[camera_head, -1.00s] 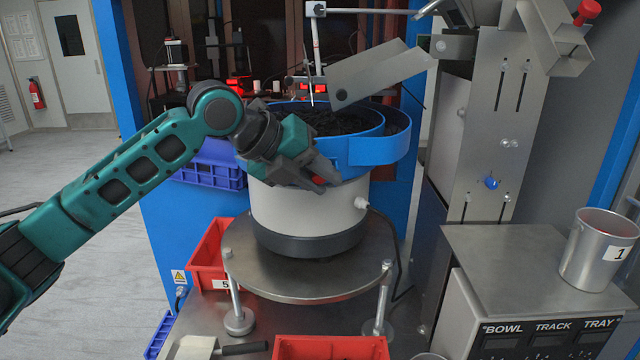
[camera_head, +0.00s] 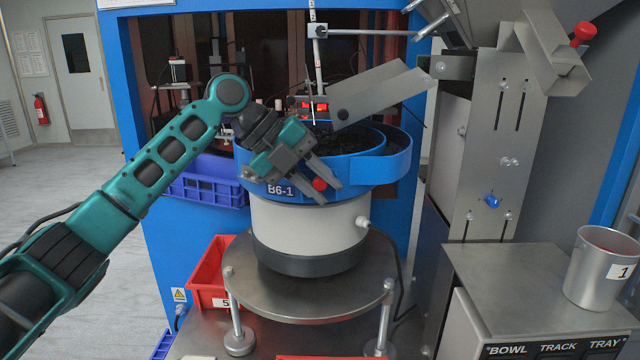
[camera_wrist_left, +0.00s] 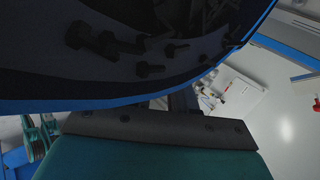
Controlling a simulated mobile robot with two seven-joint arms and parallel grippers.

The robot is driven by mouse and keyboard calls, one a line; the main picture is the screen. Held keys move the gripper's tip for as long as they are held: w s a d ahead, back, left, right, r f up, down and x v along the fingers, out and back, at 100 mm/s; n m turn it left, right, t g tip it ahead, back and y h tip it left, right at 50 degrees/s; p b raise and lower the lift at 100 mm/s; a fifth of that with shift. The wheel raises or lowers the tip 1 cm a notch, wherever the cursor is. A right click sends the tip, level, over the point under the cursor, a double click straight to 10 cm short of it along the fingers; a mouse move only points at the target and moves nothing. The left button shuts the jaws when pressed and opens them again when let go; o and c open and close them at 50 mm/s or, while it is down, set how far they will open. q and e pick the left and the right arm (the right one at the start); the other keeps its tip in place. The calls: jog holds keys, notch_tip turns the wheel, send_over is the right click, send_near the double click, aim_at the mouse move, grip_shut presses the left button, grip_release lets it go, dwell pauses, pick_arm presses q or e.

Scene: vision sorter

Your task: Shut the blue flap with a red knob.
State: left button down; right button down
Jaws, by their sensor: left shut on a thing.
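The red knob (camera_head: 320,184) shows at the front of the blue bowl (camera_head: 362,172). My left gripper (camera_head: 325,189) is shut on the knob, with a finger on each side of it. The blue flap cannot be told apart from the blue bowl wall, and my gripper hides part of that area, so its angle is unclear. A B6-1 label (camera_head: 281,190) shows just left of the fingers. In the left wrist view, the bowl's blue rim (camera_wrist_left: 262,22) crosses close above the gripper, with dark bolts inside. My right gripper is not in view.
A grey metal chute (camera_head: 380,92) hangs over the bowl. The bowl's white base (camera_head: 305,230) stands on a round metal plate (camera_head: 310,293). A red bin (camera_head: 207,275) is at the lower left. A metal cup (camera_head: 602,268) stands on the control box at right.

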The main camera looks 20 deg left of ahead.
pick_arm(q)
jog(key=shift+w+a+r, duration=0.15)
jog(key=shift+r, duration=0.15)
jog(key=c, duration=1)
grip_release()
jog(key=shift+o, duration=0.2)
jog(key=shift+f, duration=0.25)
jog(key=v, duration=1.3)
